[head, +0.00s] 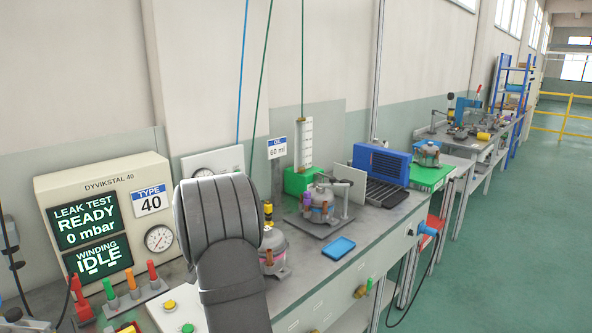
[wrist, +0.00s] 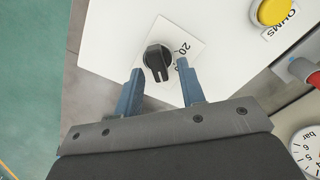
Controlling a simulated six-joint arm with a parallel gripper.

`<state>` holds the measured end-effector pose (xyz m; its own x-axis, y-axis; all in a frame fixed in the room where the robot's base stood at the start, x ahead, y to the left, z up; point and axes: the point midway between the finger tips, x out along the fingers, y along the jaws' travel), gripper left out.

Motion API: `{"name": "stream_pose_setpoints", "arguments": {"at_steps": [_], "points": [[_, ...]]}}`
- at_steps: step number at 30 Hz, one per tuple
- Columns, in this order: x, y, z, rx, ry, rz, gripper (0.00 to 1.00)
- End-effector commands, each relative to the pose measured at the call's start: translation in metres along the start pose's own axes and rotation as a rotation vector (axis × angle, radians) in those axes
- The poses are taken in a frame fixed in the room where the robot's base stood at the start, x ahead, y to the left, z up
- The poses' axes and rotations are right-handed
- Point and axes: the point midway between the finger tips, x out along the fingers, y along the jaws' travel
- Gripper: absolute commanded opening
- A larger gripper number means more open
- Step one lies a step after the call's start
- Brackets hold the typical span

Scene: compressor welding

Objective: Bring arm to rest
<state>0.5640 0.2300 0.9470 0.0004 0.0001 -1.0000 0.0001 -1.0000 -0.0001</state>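In the wrist view my gripper (wrist: 160,88) has its two blue fingers spread apart with a gap between them, and nothing is held. A black rotary knob (wrist: 158,60) on a white panel (wrist: 120,30) shows between and beyond the fingertips; I cannot tell how far off it is. In the head view my dark grey arm stands over the bench in front of the test station, and it hides the gripper and part of the bench.
A test unit (head: 100,190) reading READY and IDLE stands on the left. A compressor (head: 273,250) stands just right of my arm. A blue tray (head: 339,247) lies on the bench (head: 300,285).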

Motion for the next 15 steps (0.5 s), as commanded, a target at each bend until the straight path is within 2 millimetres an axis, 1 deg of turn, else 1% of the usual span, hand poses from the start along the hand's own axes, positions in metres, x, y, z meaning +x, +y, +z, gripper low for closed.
{"name": "stream_pose_setpoints", "arguments": {"at_steps": [5,8,11,15], "points": [[-0.002,0.0,0.0,0.0,0.0,0.0,0.36],[-0.008,0.0,0.0,0.0,0.001,0.0,0.36],[-0.022,0.0,-0.001,0.0,0.003,-0.001,0.36],[-0.048,0.0,-0.001,0.0,0.004,-0.002,0.36]]}}
